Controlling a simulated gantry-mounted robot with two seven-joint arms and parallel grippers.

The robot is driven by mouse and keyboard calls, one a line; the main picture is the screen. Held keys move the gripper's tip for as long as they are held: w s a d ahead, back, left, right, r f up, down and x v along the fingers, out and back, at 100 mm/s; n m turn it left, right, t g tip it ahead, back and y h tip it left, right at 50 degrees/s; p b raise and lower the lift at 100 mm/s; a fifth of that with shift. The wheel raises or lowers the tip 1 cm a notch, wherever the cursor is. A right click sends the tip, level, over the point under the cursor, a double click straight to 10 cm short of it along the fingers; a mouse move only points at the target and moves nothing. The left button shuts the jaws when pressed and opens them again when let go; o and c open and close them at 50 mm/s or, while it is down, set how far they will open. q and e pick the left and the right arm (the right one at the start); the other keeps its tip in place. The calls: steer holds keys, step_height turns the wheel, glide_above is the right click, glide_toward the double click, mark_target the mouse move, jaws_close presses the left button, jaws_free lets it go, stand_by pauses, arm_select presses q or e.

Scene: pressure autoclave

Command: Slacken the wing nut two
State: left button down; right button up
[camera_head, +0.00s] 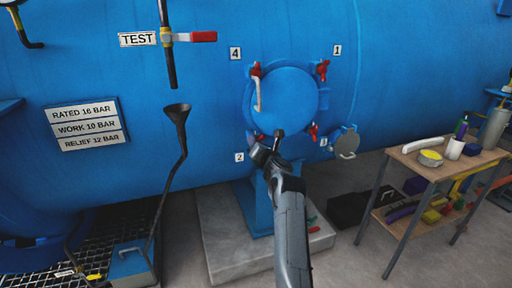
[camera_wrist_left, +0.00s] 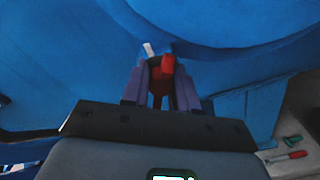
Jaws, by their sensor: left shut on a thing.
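The round blue hatch cover (camera_head: 285,98) sits on the blue vessel, with red wing nuts around its rim. Wing nut two is at the lower left, beside the label "2" (camera_head: 239,157), and is mostly hidden by my left gripper (camera_head: 263,147) in the head view. In the left wrist view, the red wing nut (camera_wrist_left: 167,66) stands between the two fingers of my left gripper (camera_wrist_left: 161,88), which is shut on it. Red wing nuts also show at the upper left (camera_head: 256,69), upper right (camera_head: 322,70) and lower right (camera_head: 313,132). My right gripper is not in view.
A pale handle (camera_head: 258,95) stands on the hatch's left side. A wooden-topped bench (camera_head: 440,165) with tools stands at the right. A funnel pipe (camera_head: 178,120) rises at the left.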

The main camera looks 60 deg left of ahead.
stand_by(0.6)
arm_select(q)
steer(key=c, duration=1)
jaws_free()
steer(key=shift+o, duration=0.2)
steer(key=shift+d, duration=0.1)
steer(key=p+v, duration=0.3)
steer(key=v, duration=0.7)
steer(key=shift+d, duration=0.3)
steer(key=shift+s, duration=0.1)
